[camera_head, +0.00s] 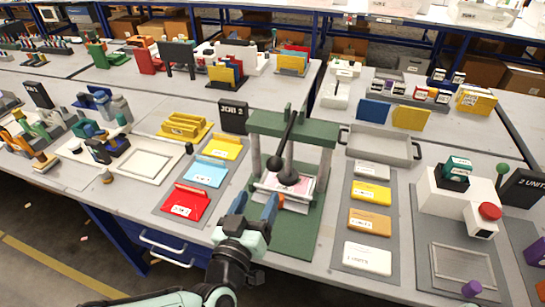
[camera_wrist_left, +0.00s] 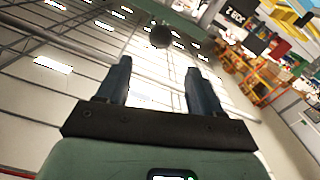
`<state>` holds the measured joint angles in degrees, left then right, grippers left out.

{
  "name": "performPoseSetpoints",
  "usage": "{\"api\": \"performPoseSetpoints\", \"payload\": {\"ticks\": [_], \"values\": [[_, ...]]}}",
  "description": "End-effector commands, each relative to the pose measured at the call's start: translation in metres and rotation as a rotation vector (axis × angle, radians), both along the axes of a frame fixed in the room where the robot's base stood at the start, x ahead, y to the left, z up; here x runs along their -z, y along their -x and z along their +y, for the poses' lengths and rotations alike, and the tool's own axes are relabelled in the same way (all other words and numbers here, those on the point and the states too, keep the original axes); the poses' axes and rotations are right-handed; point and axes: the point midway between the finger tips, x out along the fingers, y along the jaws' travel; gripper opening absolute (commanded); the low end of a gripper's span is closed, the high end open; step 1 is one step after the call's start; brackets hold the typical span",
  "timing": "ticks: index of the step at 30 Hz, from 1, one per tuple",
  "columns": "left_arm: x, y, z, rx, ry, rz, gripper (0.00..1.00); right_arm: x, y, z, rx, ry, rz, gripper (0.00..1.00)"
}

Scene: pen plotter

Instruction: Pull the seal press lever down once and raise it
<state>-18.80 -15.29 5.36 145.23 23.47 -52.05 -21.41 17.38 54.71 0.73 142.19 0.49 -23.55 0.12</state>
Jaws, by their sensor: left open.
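The seal press (camera_head: 322,133) is a green frame with a crossbar on grey posts over a green base. Its dark lever (camera_head: 291,135) slopes from the crossbar toward me and ends in a dark ball knob (camera_head: 287,175). A pink and white sheet (camera_head: 296,186) lies in the press below, partly hidden by the knob. My left gripper (camera_head: 255,203) is open and empty, in front and to the left of the knob, apart from it. In the left wrist view a dark round knob (camera_wrist_left: 160,36) shows beyond the open fingers (camera_wrist_left: 157,75). My right gripper is not in view.
Red, blue and yellow folders (camera_head: 205,173) lie left of the press. A grey board (camera_head: 366,220) with several labelled blocks lies to its right. An empty grey tray (camera_head: 380,146) sits behind that board. A white machine with a red button (camera_head: 489,211) stands farther right.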

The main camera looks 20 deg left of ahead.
Motion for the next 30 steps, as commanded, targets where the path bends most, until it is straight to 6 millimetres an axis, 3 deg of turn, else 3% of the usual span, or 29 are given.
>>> {"api": "performPoseSetpoints", "payload": {"ticks": [15, 21, 30], "values": [[0.001, -0.100, -0.004, -0.001, -0.004, -0.001, 0.66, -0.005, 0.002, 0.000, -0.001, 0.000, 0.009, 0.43], [0.001, -0.121, -0.004, -0.001, -0.003, -0.001, 0.66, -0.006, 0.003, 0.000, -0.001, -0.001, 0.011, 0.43], [0.001, -0.125, -0.004, -0.002, -0.004, -0.002, 0.66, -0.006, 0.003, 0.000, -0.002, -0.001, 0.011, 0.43]]}}
